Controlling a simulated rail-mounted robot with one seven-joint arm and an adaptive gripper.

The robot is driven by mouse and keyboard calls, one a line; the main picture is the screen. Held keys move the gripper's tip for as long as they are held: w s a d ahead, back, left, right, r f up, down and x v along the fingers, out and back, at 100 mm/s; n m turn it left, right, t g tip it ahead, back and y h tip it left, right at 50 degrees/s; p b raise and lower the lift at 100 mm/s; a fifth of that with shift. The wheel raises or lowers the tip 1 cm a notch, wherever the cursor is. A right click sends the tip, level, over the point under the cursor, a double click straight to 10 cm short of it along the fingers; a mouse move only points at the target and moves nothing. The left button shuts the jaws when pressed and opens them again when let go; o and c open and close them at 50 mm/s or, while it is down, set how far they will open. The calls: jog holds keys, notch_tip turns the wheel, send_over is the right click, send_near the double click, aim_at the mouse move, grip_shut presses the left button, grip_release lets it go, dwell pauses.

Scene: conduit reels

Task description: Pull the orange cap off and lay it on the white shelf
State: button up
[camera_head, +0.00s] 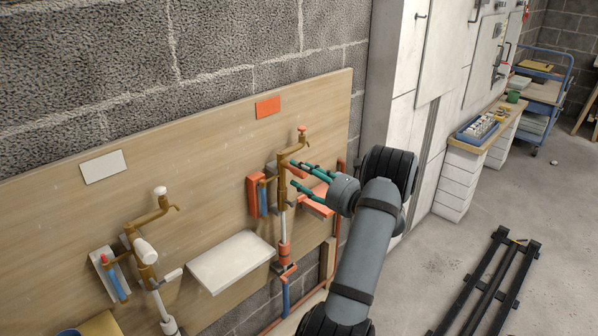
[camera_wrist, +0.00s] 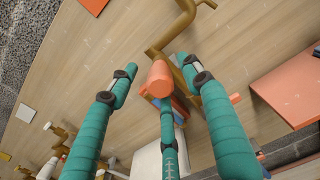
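The orange cap (camera_wrist: 159,76) sits on the brass pipe (camera_wrist: 183,22) of the right-hand fitting, its end facing my wrist camera. In the head view the cap (camera_head: 298,171) is partly hidden by my fingers. My gripper (camera_head: 296,174) has teal fingers spread around the cap. In the wrist view two fingers stand above it to the left and right, apart from it. The third finger's tip is just below the cap; I cannot tell whether it touches. The white shelf (camera_head: 231,263) is on the board, left of this fitting, and its top looks empty.
An orange shelf (camera_head: 316,207) juts out right of the fitting. An orange holder (camera_head: 253,196) with a blue-handled tool is to its left. Another brass fitting with white parts (camera_head: 146,251) stands farther left. A black rack (camera_head: 490,285) lies on the floor.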

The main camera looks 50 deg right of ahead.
aim_at(305, 175)
jog(key=shift+c, duration=1.2)
jog(key=shift+f, duration=0.1)
grip_shut()
jog(key=shift+s, duration=0.15)
jog(key=shift+s+a+b, duration=0.15)
jog(key=shift+s+b, duration=0.15)
jog(key=shift+s, duration=1.15)
jog(key=shift+s+a+b, duration=0.15)
jog(key=shift+s+b, duration=0.15)
jog(key=shift+s, duration=1.1)
